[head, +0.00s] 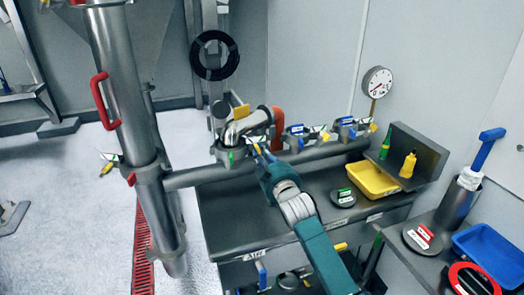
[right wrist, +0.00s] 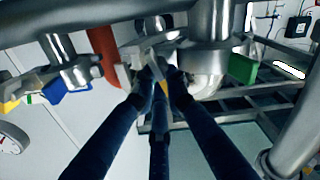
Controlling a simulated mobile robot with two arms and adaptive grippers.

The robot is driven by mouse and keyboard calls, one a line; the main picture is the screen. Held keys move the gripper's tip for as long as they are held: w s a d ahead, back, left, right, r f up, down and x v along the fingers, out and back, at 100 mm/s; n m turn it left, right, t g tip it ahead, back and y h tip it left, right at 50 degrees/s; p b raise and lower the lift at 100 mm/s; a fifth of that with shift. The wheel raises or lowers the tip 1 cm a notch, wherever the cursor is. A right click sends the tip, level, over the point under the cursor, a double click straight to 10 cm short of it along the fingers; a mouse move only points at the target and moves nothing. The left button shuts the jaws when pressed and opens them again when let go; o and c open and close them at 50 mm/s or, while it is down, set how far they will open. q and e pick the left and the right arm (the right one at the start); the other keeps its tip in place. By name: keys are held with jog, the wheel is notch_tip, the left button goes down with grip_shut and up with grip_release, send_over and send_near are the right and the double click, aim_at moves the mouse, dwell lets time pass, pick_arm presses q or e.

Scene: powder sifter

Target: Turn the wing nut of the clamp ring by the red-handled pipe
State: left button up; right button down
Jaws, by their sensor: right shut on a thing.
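The red-handled pipe (head: 250,122) is a bent metal pipe with an orange-red handle (head: 277,130), in the middle of the head view. The handle also shows at upper left in the right wrist view (right wrist: 103,50). Below the pipe is a metal clamp ring (head: 232,156) with a green tag. My right gripper (head: 262,154) reaches in from below, at the right side of this clamp. In the right wrist view its dark fingers (right wrist: 162,72) close together on the small metal wing nut (right wrist: 154,58), which they partly hide. My left gripper is not in view.
A horizontal pipe (head: 330,150) with more valves runs right. A thick column (head: 128,100) with a red handle stands left. A gauge (head: 377,82) is on the wall.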

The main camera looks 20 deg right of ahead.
jog(key=shift+a+n+p, duration=0.15)
jog(key=shift+n+p, duration=0.25)
jog(key=shift+n, duration=1.8)
jog(key=c, duration=1.7)
grip_release()
jog(key=shift+c, duration=0.2)
jog(key=s, duration=1.2)
jog(key=shift+d, duration=0.2)
jog(key=shift+f, duration=0.1)
